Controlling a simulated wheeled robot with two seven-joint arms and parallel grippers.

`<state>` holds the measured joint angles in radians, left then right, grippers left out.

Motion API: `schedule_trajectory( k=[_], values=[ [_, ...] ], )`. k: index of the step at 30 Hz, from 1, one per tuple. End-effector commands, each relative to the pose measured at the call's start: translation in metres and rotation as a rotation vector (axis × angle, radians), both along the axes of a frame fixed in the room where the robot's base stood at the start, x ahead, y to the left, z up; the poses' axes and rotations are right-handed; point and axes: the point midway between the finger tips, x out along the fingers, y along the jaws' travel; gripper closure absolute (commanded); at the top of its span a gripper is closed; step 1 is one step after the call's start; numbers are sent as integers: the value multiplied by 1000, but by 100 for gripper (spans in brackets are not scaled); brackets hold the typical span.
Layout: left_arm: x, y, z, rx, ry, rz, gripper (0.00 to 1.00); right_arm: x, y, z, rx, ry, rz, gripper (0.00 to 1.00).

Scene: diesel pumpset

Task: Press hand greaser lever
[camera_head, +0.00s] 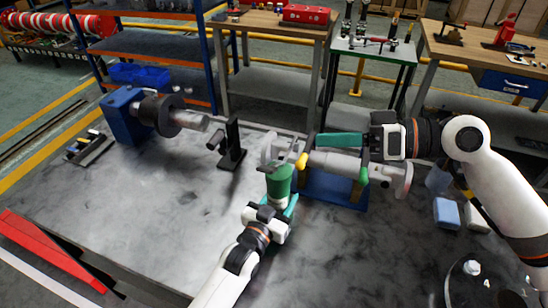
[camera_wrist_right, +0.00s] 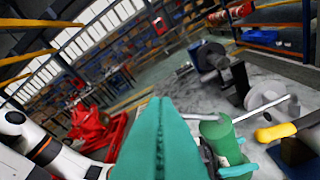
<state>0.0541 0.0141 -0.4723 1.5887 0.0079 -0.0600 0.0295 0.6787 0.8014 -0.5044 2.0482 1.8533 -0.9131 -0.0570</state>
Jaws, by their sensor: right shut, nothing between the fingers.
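The hand greaser (camera_head: 279,183), a green cylinder, stands upright near the middle of the bench. It also shows in the right wrist view (camera_wrist_right: 219,142), with a thin silver bar (camera_wrist_right: 200,117) at its top that looks like the lever. My left gripper (camera_head: 286,203) comes from below with its teal fingers around the lower part of the green body; the exact contact is partly hidden. My right gripper (camera_head: 318,140) points left, shut and empty, above and right of the greaser. Its teal fingers (camera_wrist_right: 160,135) cover part of the wrist view; I cannot tell whether they touch the bar.
A yellow-ended handle (camera_head: 302,161) and a grey pump body on a blue stand (camera_head: 333,190) sit right beside the greaser, under my right gripper. A black stand (camera_head: 232,150) and a blue motor (camera_head: 124,114) with a dark disc are at left.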

Motion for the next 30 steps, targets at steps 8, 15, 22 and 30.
schedule_trajectory(
  k=[8,15,22,30],
  values=[
    [1,1,1,1,-3,1,100,2,-3,12,38,68,23,100],
    [1,1,1,1,-3,1,100,2,0,11,37,66,23,100],
    [1,1,1,1,-3,1,100,6,29,6,38,64,27,100],
    [1,1,1,1,-3,1,100,16,86,-6,38,63,26,100]
  ],
)
